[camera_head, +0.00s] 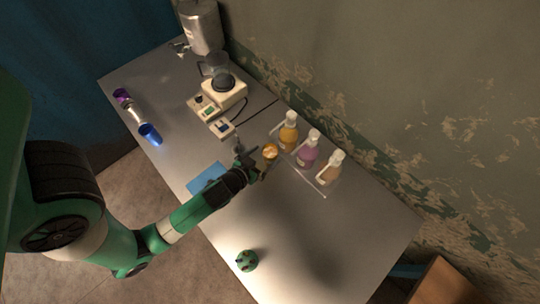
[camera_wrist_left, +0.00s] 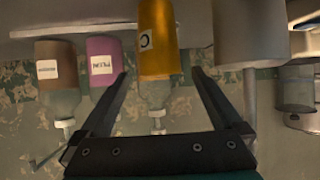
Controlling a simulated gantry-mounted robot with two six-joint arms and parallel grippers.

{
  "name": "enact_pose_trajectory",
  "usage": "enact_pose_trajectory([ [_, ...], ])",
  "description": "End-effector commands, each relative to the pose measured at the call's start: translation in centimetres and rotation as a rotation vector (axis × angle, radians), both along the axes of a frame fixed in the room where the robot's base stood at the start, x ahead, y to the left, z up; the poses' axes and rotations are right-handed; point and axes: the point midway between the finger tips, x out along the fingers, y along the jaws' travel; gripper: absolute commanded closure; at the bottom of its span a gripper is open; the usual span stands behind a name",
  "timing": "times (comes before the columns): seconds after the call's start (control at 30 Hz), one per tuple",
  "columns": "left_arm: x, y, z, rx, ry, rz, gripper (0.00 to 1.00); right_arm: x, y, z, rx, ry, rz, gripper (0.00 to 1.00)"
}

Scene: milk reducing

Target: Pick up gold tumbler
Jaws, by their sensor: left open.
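The gold tumbler (camera_head: 270,151) stands upright on the table in front of the orange bottle. My left gripper (camera_head: 258,167) is just on the near side of the tumbler. Its two fingers (camera_wrist_left: 159,74) are spread with a gap on each side of the tumbler, and they hold nothing. The tumbler hides part of the bottle behind it. My right gripper is not in view.
Orange (camera_head: 288,134), purple (camera_head: 308,152) and tan (camera_head: 330,170) pump bottles stand behind. A grey metal cup (camera_wrist_left: 250,35) is close beside one finger. A blender (camera_head: 224,92) stands further back. A green cactus-like object (camera_head: 246,260) is near the front; the right tabletop is clear.

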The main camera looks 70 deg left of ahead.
Motion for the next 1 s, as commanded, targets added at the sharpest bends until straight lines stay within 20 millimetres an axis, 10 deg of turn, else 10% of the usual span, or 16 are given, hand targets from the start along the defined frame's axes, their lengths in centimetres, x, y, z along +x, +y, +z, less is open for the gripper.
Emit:
enact_pose_trajectory([
  [0.47,3.1,2.2,-1.9,0.000,-0.001,0.000,0.00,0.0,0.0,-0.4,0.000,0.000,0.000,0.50],
  [1.0,3.1,2.2,-1.9,0.000,-0.001,0.000,0.94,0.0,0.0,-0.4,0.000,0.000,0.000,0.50],
])
